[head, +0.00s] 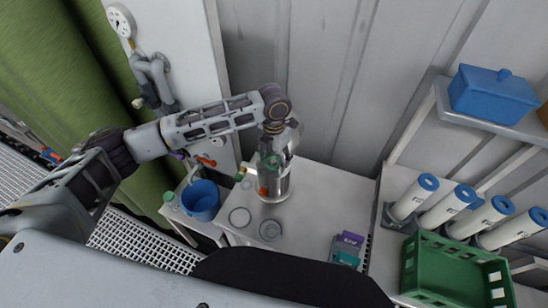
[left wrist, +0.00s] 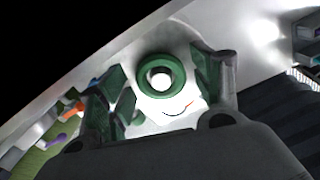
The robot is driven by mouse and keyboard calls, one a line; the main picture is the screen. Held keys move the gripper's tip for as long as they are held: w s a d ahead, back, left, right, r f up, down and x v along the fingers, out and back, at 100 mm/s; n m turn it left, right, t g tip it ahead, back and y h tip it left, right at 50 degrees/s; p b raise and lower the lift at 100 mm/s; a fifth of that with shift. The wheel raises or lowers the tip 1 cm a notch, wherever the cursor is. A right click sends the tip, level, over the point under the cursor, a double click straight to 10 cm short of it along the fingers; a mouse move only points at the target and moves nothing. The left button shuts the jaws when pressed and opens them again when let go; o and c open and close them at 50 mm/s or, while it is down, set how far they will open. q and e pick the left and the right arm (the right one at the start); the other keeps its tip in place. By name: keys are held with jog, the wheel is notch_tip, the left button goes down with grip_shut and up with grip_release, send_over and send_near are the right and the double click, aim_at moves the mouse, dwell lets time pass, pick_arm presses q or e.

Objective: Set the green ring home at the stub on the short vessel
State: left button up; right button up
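The green ring (left wrist: 149,88) lies between the green-padded fingers of my left gripper (left wrist: 164,78). Its round hole faces the camera, with something bright showing through it. Both fingers sit close beside the ring; I cannot tell whether they press on it. In the head view my left gripper (head: 272,152) points down over a steel vessel (head: 277,188) on the white table, with green (head: 270,161) at its tips. The gripper hides much of the vessel's top, so the stub and the ring's seating cannot be made out. My right gripper is not in view.
A blue bucket (head: 201,203) stands left of the vessel. Two round grey pieces (head: 240,217) (head: 270,230) lie in front of it. Purple and teal boxes (head: 347,246), a green crate (head: 452,272) and several white cylinders with blue ends (head: 412,198) are to the right. The wall is close behind.

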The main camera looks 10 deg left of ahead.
pick_arm(q)
jog(key=shift+r, duration=0.1)
dwell(0.3)
notch_tip(320, 180, up, 12)
dwell(0.7)
jog(key=shift+s, duration=0.1)
dwell(0.9)
